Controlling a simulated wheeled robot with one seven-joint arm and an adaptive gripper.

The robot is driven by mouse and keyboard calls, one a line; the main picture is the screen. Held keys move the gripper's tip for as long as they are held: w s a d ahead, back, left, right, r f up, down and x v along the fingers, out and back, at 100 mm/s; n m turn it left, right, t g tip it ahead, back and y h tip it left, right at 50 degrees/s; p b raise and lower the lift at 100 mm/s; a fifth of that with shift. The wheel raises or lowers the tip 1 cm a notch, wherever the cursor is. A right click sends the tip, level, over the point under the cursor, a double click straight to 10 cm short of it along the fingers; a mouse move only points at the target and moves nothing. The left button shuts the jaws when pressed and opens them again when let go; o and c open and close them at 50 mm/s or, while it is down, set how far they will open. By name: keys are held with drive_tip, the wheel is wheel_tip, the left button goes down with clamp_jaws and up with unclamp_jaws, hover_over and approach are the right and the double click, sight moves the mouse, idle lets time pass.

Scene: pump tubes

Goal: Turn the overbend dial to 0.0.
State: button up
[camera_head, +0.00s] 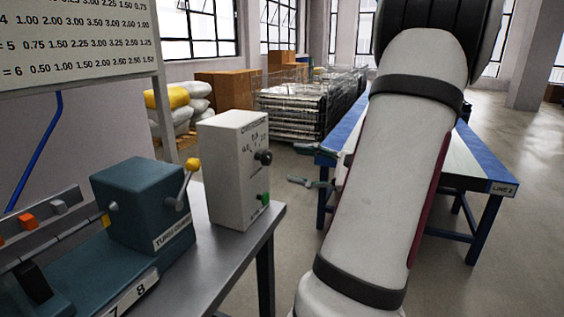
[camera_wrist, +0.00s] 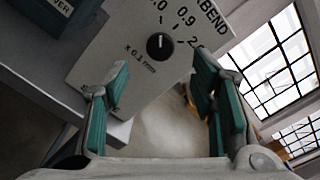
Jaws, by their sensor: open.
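The overbend dial (camera_head: 263,157) is a black round knob on the front of a pale grey control box (camera_head: 228,175). In the wrist view the dial (camera_wrist: 160,46) shows a white pointer line aimed roughly at the top of the picture, near the partly cut-off ".0" and the "0.9" marks. The exact reading cannot be told. My gripper (camera_head: 303,165) is open, to the right of the box and apart from the dial. In the wrist view my gripper (camera_wrist: 160,72) has its teal fingers spread, with the dial ahead between and above the tips, and nothing held.
A green button (camera_head: 263,198) sits below the dial. A teal tube-bending unit (camera_head: 145,205) with a yellow-knobbed lever (camera_head: 187,178) stands left of the box on a metal bench (camera_head: 225,243). A blue-edged table (camera_head: 485,183) stands behind my arm. Floor between is clear.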

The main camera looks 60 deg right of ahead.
drive_tip(key=shift+s+d, duration=0.15)
drive_tip(key=shift+s, duration=1.95)
drive_tip(key=w+a+n+g+y, duration=0.4)
drive_tip(key=w+a+n+g, duration=0.15)
drive_tip(key=a, duration=0.65)
drive_tip(key=w+a+n+g+y, duration=0.4)
drive_tip(key=w+a+n+g, duration=0.15)
drive_tip(key=a, duration=0.65)
drive_tip(key=s+a+f+n+g+h, duration=0.1)
drive_tip(key=s+a+n+g+h, duration=0.1)
drive_tip(key=s+a+n+g, duration=0.35)
drive_tip(key=s+a+f+n+g+h, duration=0.2)
drive_tip(key=a+n, duration=0.1)
drive_tip(key=a, duration=0.6)
drive_tip(key=s+f+n+t+h, duration=0.1)
drive_tip(key=s+f+n+h, duration=0.1)
drive_tip(key=s+n+h, duration=0.4)
wheel_tip(320, 180, up, 22)
drive_tip(key=t+p, duration=0.3)
drive_tip(key=p, duration=1.7)
drive_tip(key=shift+r+t+y, duration=0.2)
drive_tip(key=shift+t+y, duration=0.15)
drive_tip(key=shift+y, duration=0.05)
